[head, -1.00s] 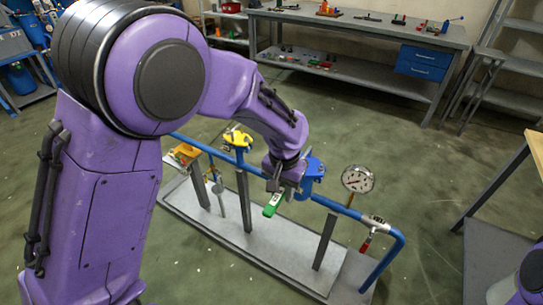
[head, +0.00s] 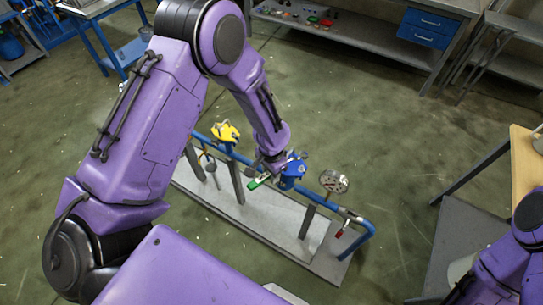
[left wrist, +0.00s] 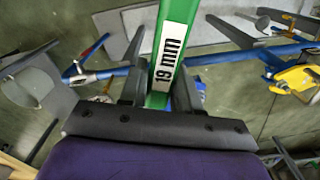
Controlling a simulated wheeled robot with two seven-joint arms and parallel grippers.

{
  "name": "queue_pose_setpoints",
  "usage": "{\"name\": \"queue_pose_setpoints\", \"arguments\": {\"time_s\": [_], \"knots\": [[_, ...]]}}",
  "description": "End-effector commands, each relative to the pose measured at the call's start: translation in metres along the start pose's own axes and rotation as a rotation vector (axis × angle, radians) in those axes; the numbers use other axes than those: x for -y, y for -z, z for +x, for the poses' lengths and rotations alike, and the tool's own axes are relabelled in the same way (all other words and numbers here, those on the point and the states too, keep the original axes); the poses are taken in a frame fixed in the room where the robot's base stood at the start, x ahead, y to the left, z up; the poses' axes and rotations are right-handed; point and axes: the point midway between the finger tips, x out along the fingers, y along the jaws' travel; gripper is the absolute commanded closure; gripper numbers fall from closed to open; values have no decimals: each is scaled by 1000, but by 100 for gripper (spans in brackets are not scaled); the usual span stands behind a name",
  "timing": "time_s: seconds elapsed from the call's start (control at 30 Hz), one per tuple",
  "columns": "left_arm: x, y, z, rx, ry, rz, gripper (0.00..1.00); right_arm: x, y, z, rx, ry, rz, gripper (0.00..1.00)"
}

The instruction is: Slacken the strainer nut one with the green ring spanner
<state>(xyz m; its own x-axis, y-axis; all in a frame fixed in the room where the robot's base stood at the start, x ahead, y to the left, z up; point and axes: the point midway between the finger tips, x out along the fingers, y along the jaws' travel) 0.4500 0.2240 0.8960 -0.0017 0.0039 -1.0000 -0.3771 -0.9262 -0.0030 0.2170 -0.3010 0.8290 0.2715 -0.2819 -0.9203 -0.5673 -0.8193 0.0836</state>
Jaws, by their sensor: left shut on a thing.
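The green ring spanner (head: 259,181) is held in my left gripper (head: 268,167), just left of a blue-bodied fitting (head: 293,170) on the pipe rig. In the left wrist view, the spanner (left wrist: 167,55) stands between the two fingers with its "19 mm" label facing the camera. Its upper end runs out of that picture, so its ring is not seen there. I cannot make out strainer nut one, nor whether the spanner touches any nut. My right arm shows at the lower right of the head view; its gripper is out of sight.
The blue pipe (head: 325,204) runs along a grey base plate (head: 235,209). It carries a yellow fitting (head: 226,132), a round gauge (head: 334,181) and a red-handled valve (head: 342,232). A wooden-topped table (head: 525,165) stands at the right; a workbench (head: 360,40) is behind, with open floor between.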

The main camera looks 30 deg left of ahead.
Motion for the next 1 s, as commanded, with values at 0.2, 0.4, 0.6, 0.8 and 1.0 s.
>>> {"name": "queue_pose_setpoints", "arguments": {"time_s": [0.2,0.4,0.6,0.8,1.0], "knots": [[-2,-1,3,-4,-4,21,100,0,2,-4,0,0,0,100],[-2,-2,2,-4,-4,22,100,0,2,-4,0,0,0,100],[-2,-3,14,-4,-4,21,100,0,-2,4,0,0,0,100],[-2,-3,31,-3,-4,21,100,1,-6,14,0,0,0,100],[-2,-3,46,-3,-4,20,100,2,-9,23,0,0,0,100]]}}
